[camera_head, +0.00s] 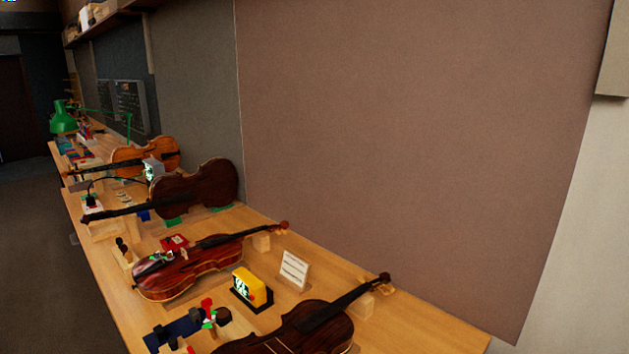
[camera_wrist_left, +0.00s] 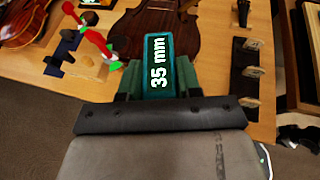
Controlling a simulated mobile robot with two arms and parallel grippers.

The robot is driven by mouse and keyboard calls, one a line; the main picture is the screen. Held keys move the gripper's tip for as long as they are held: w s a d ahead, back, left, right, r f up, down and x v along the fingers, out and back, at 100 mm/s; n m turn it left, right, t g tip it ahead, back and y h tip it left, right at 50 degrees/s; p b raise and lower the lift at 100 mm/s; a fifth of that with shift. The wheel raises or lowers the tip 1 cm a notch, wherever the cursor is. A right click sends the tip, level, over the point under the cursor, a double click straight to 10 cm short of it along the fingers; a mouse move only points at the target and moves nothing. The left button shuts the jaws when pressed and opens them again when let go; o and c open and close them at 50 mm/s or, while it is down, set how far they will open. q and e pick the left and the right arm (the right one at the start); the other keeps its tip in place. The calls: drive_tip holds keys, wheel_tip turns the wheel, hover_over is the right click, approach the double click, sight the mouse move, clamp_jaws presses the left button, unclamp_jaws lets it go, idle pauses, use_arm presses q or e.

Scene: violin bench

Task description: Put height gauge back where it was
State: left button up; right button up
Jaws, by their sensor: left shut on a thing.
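A teal block labelled "35 mm", which I take for the height gauge (camera_wrist_left: 146,66), is in the left wrist view. My left gripper (camera_wrist_left: 158,76) is shut on it, with green finger pads on both sides. The gauge is over the bench, in front of a brown violin body (camera_wrist_left: 180,22). I cannot tell whether the gauge touches the bench. Its underside is hidden. I cannot make out either gripper or this gauge in the head view.
In the head view, several violins lie along the wooden bench (camera_head: 440,325). A yellow device (camera_head: 250,287) and a white card (camera_head: 294,269) stand between two of them. In the left wrist view, a red and green tool (camera_wrist_left: 90,35) is left of the gauge and a dark rack (camera_wrist_left: 242,88) right.

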use_arm(q)
drive_tip(key=shift+w+d+m+g+h, duration=0.2)
drive_tip(key=shift+d+m+g+h, duration=0.15)
drive_tip(key=shift+m+h, duration=0.4)
drive_tip(key=m+g+h, duration=0.2)
drive_tip(key=m+g, duration=0.1)
drive_tip(key=shift+s+a+h, duration=0.1)
drive_tip(key=shift+a+h, duration=0.2)
drive_tip(key=shift+h, duration=0.05)
drive_tip(key=shift+d+f+n+t+y, duration=0.1)
drive_tip(key=shift+d+n+t+y, duration=0.1)
drive_tip(key=shift+n+t+y, duration=0.35)
drive_tip(key=shift+d+n+t+y, duration=0.15)
drive_tip(key=shift+n+t+y, duration=0.3)
drive_tip(key=shift+n+t, duration=0.15)
drive_tip(key=shift+a+n+t+y, duration=0.15)
drive_tip(key=shift+n+t+y, duration=0.45)
drive_tip(key=shift+n+y, duration=0.3)
drive_tip(key=shift+a+y, duration=0.25)
drive_tip(key=shift+y, duration=0.15)
drive_tip(key=shift+n, duration=0.3)
drive_tip(key=shift+d, duration=0.1)
